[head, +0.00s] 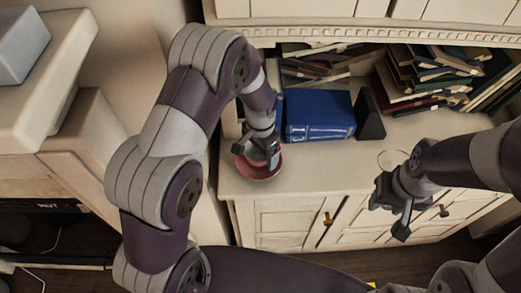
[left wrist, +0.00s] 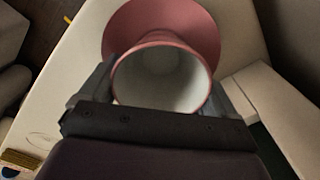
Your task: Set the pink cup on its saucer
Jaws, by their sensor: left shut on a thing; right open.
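The pink cup (left wrist: 163,78) has a white inside, and its mouth faces the left wrist camera. The pink saucer (left wrist: 204,27) shows behind the cup in that view. In the head view the saucer (head: 262,173) lies near the left front edge of the cabinet top. My left gripper (head: 266,153) is above it, shut on the cup (head: 245,159), one finger on each side. The gripper partly hides the cup and saucer. The cup overlaps the saucer, but I cannot tell whether its base touches. My right gripper (head: 390,212) is open and empty, in front of the cabinet.
A blue book (head: 319,117) lies behind and right of the saucer, with a dark upright block (head: 369,114) beside it. Several books (head: 425,78) are piled at the back. A thin ring outline (head: 392,159) lies on the cabinet top at right. The front middle is clear.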

